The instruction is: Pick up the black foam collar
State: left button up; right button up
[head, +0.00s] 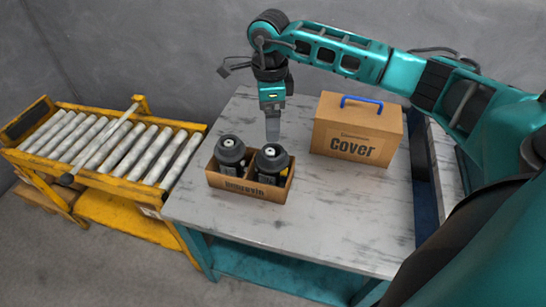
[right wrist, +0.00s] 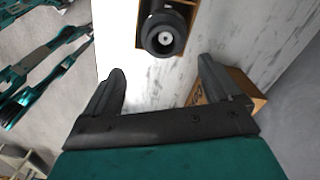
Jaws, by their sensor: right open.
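Two dark motors stand upright side by side in an open cardboard box (head: 235,187) on the table. Each has a thick dark ring around its top, with a pale shaft end in the middle: the left ring (head: 231,152) and the right ring (head: 266,164). These rings look like black foam collars; one ring (right wrist: 162,48) also shows at the top of the right wrist view. My right gripper (head: 272,138) points down just above and behind the right motor. In the right wrist view its fingers (right wrist: 163,82) are wide apart with nothing between them. My left gripper is not in view.
A closed carton labelled Cover (head: 355,140) with a blue handle stands to the right of the motor box. A yellow roller conveyor (head: 100,150) is left of the table. The table's front half (head: 330,225) is clear.

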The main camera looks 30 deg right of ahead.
send_over(273, 152)
jog(key=f, duration=0.3)
jog(key=a+f, duration=0.1)
jog(key=f, duration=0.1)
jog(key=shift+s+f, duration=0.1)
jog(key=shift+f, duration=0.2)
jog(key=f, duration=0.2)
jog(key=d+f, duration=0.1)
jog(key=f, duration=0.2)
jog(key=shift+f, duration=0.25)
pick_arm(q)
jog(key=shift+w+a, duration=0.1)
